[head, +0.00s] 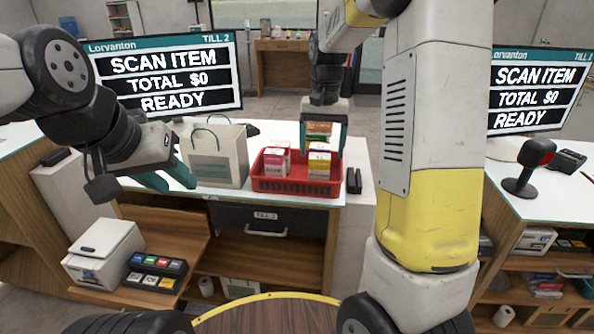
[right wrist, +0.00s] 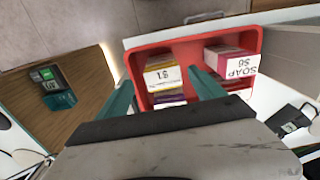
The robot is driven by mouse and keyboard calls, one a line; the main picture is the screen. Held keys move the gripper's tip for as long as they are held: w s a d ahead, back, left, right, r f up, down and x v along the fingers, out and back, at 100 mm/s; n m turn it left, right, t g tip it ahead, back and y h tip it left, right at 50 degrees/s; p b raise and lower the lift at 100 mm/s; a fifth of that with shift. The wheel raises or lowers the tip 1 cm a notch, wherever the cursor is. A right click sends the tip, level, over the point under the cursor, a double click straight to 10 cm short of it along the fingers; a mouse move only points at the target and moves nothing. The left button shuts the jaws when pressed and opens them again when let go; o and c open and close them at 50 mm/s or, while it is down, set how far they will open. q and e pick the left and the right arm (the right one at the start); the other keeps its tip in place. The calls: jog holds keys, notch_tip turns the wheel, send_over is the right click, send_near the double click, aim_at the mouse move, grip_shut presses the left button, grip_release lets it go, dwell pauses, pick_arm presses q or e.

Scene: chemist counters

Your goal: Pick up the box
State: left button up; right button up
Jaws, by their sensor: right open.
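A red basket (head: 297,187) on the counter holds several small boxes. At its right is a white box with a yellow band (head: 319,166), and at its left a pink and white box (head: 275,161). My right gripper (head: 323,150) points down over the basket, open. In the right wrist view (right wrist: 163,88) its fingers are on either side of a yellow-edged box marked $1 (right wrist: 165,75); contact cannot be told. A pink SOAP box marked $6 (right wrist: 232,62) lies to the right. My left gripper (head: 170,183) is open and empty near the counter's front edge.
A paper bag (head: 219,160) stands left of the basket, close to my left gripper. A black object (head: 354,181) lies right of the basket. The till screen (head: 165,75) stands behind the bag. A white printer-like unit (head: 103,250) sits on a lower shelf.

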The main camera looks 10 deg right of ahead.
aim_at(319, 171)
jog(key=shift+w+a+f, duration=0.1)
jog(key=shift+a+f, duration=0.15)
jog(key=shift+f, duration=0.35)
jog(key=f, duration=0.7)
jog(key=shift+w+d, duration=0.1)
jog(key=shift+w, duration=0.15)
jog(key=shift+c, duration=0.2)
jog(key=c, duration=1.5)
